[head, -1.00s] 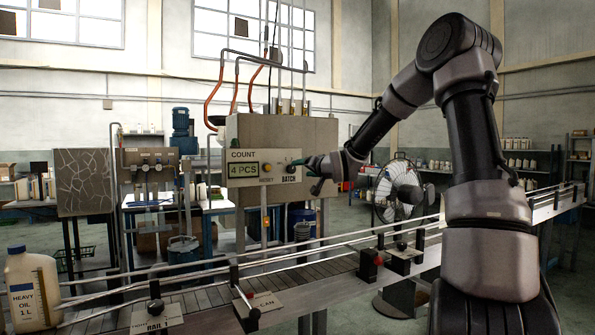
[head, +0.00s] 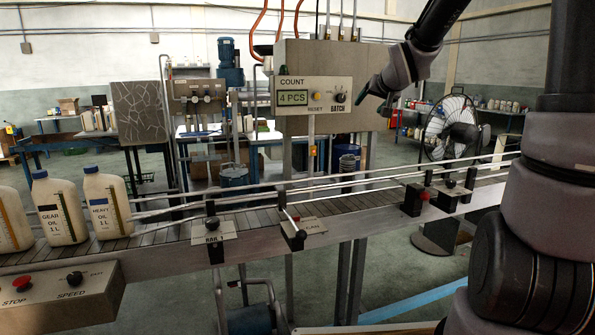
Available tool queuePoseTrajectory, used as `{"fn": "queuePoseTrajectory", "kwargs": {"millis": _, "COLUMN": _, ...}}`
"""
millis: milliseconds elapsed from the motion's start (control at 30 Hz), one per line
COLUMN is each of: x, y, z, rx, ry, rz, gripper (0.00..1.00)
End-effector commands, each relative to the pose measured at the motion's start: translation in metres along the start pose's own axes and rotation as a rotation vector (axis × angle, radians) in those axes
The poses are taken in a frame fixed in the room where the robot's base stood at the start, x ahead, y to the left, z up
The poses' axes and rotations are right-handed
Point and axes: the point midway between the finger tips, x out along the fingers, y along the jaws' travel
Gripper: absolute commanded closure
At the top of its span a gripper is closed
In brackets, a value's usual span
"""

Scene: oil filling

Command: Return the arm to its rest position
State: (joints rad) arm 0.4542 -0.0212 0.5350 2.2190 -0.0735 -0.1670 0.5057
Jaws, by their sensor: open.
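My gripper (head: 374,97) is at the end of my arm, to the right of the BATCH knob (head: 340,97) on the control box (head: 335,62). It stands apart from the knob, with its fingers pointing down and to the left. The fingers are small and dark in this view, and nothing shows between them. The box's display (head: 292,98) reads COUNT 4 PCS, with a yellow RESET button (head: 316,96) beside it. My arm runs up out of the picture, and its lower links fill the right side.
A conveyor (head: 340,211) with rails crosses the view below my gripper. Oil bottles, GEAR OIL (head: 59,207) and HEAVY OIL (head: 106,204) among them, stand on its left end. A panel with STOP and SPEED controls (head: 62,293) is at lower left. A fan (head: 447,128) stands behind, to the right.

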Motion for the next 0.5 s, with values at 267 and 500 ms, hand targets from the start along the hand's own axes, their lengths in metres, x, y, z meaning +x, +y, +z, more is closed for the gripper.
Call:
{"fn": "queuePoseTrajectory", "kwargs": {"millis": 267, "x": -0.141, "y": 0.026, "z": 0.05, "rx": 0.011, "ry": -0.187, "rz": 0.179, "gripper": 0.27}}
{"fn": "queuePoseTrajectory", "kwargs": {"millis": 500, "x": -0.242, "y": 0.035, "z": 0.112, "rx": 0.115, "ry": -0.367, "rz": 0.142, "gripper": 0.27}}
